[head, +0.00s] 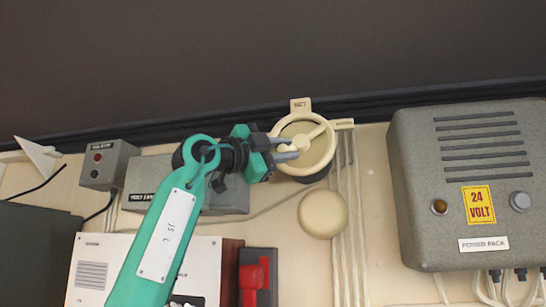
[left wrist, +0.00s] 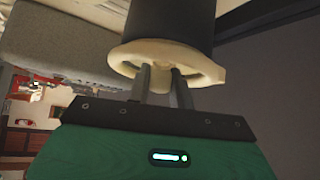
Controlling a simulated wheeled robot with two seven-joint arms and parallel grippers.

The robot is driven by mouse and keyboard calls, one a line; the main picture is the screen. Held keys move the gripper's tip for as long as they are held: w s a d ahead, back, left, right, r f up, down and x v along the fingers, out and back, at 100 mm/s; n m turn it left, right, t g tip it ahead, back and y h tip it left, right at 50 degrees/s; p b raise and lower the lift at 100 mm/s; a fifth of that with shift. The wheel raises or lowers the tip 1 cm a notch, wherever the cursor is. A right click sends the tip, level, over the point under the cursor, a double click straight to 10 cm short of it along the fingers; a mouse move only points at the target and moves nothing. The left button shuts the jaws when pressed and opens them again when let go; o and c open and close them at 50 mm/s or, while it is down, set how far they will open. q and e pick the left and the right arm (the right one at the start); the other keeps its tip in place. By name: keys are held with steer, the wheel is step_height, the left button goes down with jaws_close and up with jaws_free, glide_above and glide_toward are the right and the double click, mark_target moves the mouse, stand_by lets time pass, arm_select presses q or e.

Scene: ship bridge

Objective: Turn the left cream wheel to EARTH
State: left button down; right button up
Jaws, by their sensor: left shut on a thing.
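A round cream wheel (head: 314,165) is mounted on the cream wall panel at the upper middle, with a crossbar over its face. A cream tab marked SET (head: 300,104) stands at its top, and another tab (head: 344,124) at its right has lettering too small to read. My left gripper (head: 289,149) comes in from the left, its fingers shut on the wheel's crossbar. In the left wrist view the wheel (left wrist: 206,72) sits on a dark cylinder, with the fingers (left wrist: 160,88) at its face. The fingers hide part of the crossbar. My right gripper is not in view.
A plain cream dome (head: 323,214) sits just below the wheel. A grey power pack (head: 418,150) with a yellow 24 VOLT label juts out at right. A grey box (head: 143,195) is behind my left arm, and a red switch (head: 254,279) is below. Thin cables run down the wall.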

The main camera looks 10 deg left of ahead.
arm_select(q)
steer(key=shift+f+m+g, duration=0.1)
steer(key=shift+m+g, duration=0.3)
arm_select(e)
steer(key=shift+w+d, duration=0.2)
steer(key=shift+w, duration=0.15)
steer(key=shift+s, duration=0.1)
arm_select(q)
steer(key=c, duration=1.3)
jaws_free()
steer(key=shift+o, duration=0.2)
steer(key=shift+w, duration=0.15)
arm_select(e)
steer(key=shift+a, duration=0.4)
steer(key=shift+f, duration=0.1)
arm_select(q)
steer(key=b+v, duration=0.8)
steer(key=v, duration=0.5)
steer(key=shift+s+a, duration=0.3)
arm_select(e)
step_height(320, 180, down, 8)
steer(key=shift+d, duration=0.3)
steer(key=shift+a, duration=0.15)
